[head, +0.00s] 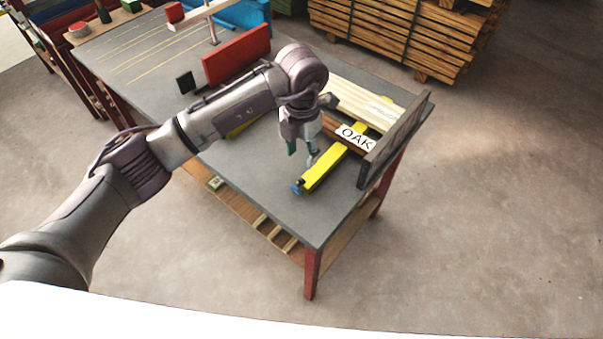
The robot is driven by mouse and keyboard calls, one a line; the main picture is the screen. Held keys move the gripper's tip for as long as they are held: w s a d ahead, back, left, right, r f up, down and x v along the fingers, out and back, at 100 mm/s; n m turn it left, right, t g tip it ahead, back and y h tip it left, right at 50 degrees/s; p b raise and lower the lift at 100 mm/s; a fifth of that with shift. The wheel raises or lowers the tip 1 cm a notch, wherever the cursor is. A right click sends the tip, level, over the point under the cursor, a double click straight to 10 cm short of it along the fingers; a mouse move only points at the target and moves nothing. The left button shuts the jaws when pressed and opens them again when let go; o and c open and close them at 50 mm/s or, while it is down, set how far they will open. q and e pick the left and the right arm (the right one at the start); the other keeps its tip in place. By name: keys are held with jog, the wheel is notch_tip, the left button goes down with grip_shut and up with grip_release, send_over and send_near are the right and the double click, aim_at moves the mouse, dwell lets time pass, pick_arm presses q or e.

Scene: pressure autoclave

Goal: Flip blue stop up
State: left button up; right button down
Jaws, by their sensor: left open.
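A small blue stop (297,188) sits at the near end of a yellow bar (325,170) on the grey table (240,180). It is too small to tell whether it is up or down. My left gripper (302,153) is open and points down, above and a little behind the blue stop. Nothing shows between its fingers, and it appears apart from the stop. My left wrist and forearm hide part of the table behind it. My right gripper is not in view.
A red block (236,55) stands behind my forearm. The table's front left surface is clear.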

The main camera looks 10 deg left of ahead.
aim_at(302, 179)
pick_arm(q)
notch_tip(302, 179, down, 10)
jog(key=shift+r+p, duration=0.25)
jog(key=shift+p, duration=0.5)
grip_shut()
